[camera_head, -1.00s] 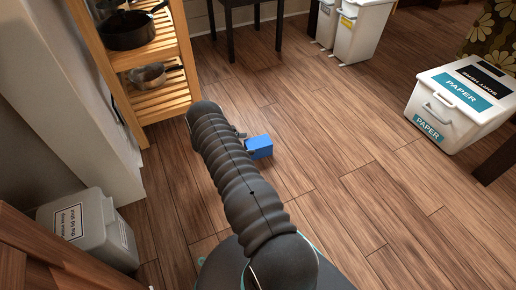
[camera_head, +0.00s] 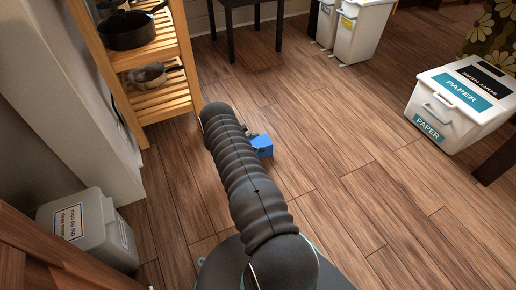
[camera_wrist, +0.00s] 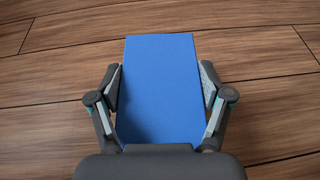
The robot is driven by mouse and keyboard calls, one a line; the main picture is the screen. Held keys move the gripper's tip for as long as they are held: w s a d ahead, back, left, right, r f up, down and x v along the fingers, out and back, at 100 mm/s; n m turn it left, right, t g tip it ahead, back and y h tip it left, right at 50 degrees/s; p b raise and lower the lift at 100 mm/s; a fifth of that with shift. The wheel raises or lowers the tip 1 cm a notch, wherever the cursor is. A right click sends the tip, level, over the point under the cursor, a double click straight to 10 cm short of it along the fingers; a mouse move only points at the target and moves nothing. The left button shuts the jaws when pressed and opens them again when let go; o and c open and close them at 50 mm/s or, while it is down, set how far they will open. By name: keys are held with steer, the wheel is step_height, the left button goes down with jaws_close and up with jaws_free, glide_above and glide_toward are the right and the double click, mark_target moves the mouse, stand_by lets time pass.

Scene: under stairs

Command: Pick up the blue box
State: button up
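The blue box (camera_wrist: 160,85) lies between the two fingers of my gripper (camera_wrist: 161,88) in the wrist view. One finger stands along each side of the box, very close to it, with at most a thin gap. The fingers are wide apart, and a firm hold does not show. The lower end of the box is hidden behind the gripper's palm. In the head view the blue box (camera_head: 263,146) is on or just above the wooden floor, partly covered by my gripper (camera_head: 255,142). My arm hides most of the gripper there.
A wooden shelf with pans (camera_head: 165,85) stands at the upper left. A grey lidded bin (camera_head: 95,240) is at the lower left. A white paper bin (camera_head: 440,120) is at the right, and white bins (camera_head: 358,35) stand at the back. The floor right of the box is clear.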

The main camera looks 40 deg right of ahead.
steer(key=shift+c, duration=0.8)
steer(key=shift+r, duration=0.5)
steer(key=r, duration=0.2)
steer(key=d+r, duration=0.1)
steer(key=r, duration=0.1)
steer(key=shift+s+p, duration=0.25)
steer(key=shift+p, duration=0.1)
steer(key=s+d+r, duration=0.4)
steer(key=d+r, duration=0.2)
steer(key=d, duration=0.3)
steer(key=shift+d+p, duration=0.3)
steer(key=shift+d, duration=0.05)
